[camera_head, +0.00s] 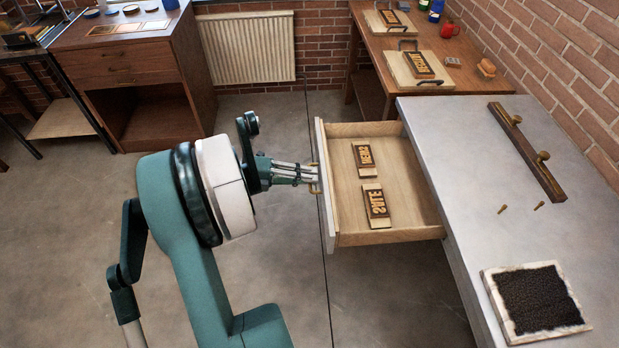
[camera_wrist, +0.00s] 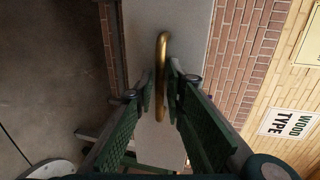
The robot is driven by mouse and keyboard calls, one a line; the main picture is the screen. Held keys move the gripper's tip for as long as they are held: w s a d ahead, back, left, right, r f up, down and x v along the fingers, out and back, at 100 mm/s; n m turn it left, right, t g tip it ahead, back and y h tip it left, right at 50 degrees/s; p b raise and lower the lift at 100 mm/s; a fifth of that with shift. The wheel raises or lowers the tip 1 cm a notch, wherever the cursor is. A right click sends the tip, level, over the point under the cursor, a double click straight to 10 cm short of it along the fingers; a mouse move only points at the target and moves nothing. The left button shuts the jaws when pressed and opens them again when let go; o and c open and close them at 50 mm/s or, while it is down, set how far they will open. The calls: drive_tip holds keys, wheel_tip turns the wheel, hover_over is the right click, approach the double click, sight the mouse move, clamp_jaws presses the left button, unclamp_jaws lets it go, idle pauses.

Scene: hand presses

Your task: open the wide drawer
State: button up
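The wide drawer (camera_head: 345,228) stands pulled well out of the grey-topped bench in the head view, its pale wooden inside showing. Its brass handle (camera_head: 314,181) is on the grey front panel. My gripper (camera_head: 312,176) reaches the handle from the left. In the wrist view the curved brass handle (camera_wrist: 161,75) lies between the two green fingers of my gripper (camera_wrist: 162,88), with the fingertips close on both sides and seemingly closed on it. The grey drawer front (camera_wrist: 196,28) is behind it.
Two wood type blocks (camera_head: 366,157) (camera_head: 376,203) lie in the drawer. Open floor lies left of the drawer. A wooden table (camera_head: 462,75) stands behind.

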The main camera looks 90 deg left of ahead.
drive_tip(key=v, duration=1.1)
drive_tip(key=shift+s, duration=0.4)
drive_tip(key=shift+r, duration=0.1)
idle(0.3)
